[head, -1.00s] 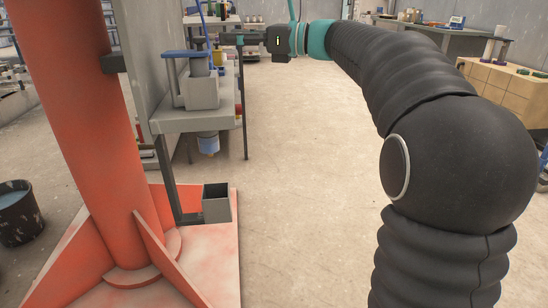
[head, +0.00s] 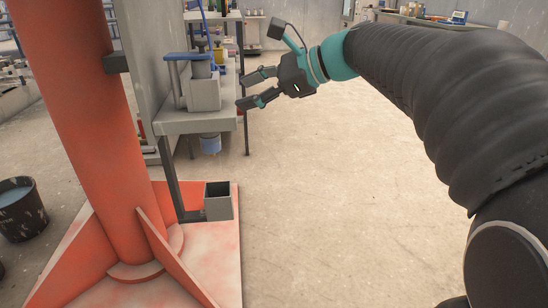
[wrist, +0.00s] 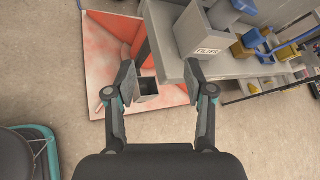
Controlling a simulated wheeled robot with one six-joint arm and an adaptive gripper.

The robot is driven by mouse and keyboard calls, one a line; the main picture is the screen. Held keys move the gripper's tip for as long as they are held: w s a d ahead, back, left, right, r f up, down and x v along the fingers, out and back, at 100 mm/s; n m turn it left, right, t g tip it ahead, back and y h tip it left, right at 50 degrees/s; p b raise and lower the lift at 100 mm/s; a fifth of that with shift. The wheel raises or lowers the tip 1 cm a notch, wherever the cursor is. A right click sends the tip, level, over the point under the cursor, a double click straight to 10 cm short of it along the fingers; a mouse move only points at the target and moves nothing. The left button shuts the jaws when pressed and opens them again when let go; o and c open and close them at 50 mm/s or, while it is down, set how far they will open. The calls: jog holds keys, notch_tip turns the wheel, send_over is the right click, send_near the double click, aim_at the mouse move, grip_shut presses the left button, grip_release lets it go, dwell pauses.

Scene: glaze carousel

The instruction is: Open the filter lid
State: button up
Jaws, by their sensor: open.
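The filter is a grey box (head: 203,94) on a grey shelf attached to the orange column. It also shows in the wrist view (wrist: 193,36), with a white label that seems to read FILTER. A grey cylinder and a blue bar (head: 187,55) show at its top; I cannot clearly tell the lid from these parts or whether it is raised. My gripper (head: 254,89) is open and empty, right of the box in the head view. In the wrist view the box lies beyond the right fingertip of my gripper (wrist: 160,78), apart from it as far as I can tell.
The orange column (head: 85,130) stands on a broad base plate (head: 215,260). A small open grey box (head: 218,208) sits low beside it. A dark bucket (head: 22,212) stands at left. Shelves with yellow and blue items are behind. The floor at right is clear.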

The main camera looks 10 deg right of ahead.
jog(key=s+d+f+n+g+h+p, duration=0.1)
jog(key=s+d+f+n+h+p, duration=0.1)
jog(key=s+f+n+h, duration=0.3)
jog(key=s+f+n, duration=0.2)
jog(key=s+f, duration=0.2)
jog(key=s, duration=0.2)
jog(key=shift+s+d+f+n+h, duration=0.15)
jog(key=shift+s+d+n+h, duration=0.15)
jog(key=shift+s, duration=0.1)
